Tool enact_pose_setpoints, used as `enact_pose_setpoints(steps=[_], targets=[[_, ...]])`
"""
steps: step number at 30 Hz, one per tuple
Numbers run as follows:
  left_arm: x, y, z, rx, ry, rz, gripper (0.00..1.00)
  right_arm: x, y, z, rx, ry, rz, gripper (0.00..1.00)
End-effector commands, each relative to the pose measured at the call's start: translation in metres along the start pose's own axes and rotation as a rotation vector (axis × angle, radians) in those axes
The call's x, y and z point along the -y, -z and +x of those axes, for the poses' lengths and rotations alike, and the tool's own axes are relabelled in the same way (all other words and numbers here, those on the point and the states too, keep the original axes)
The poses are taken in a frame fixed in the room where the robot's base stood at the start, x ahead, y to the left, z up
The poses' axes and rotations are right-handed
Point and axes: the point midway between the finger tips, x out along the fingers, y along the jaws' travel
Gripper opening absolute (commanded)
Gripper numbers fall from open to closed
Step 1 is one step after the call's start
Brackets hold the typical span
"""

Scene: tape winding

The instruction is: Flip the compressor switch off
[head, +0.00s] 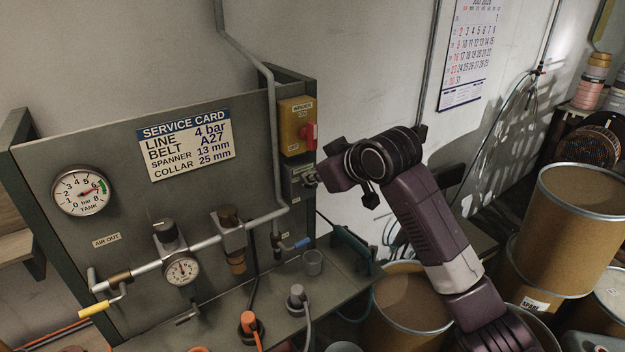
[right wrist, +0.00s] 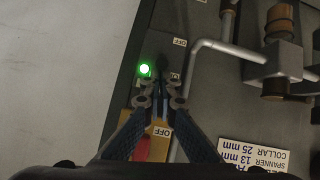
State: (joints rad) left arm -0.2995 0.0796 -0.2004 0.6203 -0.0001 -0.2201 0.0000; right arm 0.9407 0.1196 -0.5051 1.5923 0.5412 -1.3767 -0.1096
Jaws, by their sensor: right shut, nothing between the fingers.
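The compressor switch plate (head: 296,188) is a small dark plate below the yellow isolator box on the grey panel, partly hidden by my right gripper. In the right wrist view a lit green lamp (right wrist: 145,69) shows near the fingertips, with an "OFF" label (right wrist: 180,42) close by. The switch lever itself is too dark and small to make out. My right gripper (head: 311,181) is shut and empty, its tips (right wrist: 160,86) right at the plate. I cannot tell whether they touch it. My left gripper is not in view.
The yellow isolator box (head: 291,113) with a red handle (head: 309,134) is just above the gripper. A grey pipe (head: 276,150) runs down beside the plate. The tank gauge (head: 82,192) and service card (head: 186,144) are further left. Fibre drums (head: 572,215) stand at right.

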Motion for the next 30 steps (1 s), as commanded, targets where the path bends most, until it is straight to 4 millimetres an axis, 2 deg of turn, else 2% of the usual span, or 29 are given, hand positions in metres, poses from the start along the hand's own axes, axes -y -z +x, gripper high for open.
enact_pose_setpoints(steps=[20, 30], targets=[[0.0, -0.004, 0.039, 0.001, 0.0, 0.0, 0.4, 0.002, -0.009, 0.003, -0.167, -0.032, 0.009, 0.0], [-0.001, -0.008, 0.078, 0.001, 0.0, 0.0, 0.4, 0.005, -0.023, 0.006, -0.307, -0.059, 0.016, 0.0]])
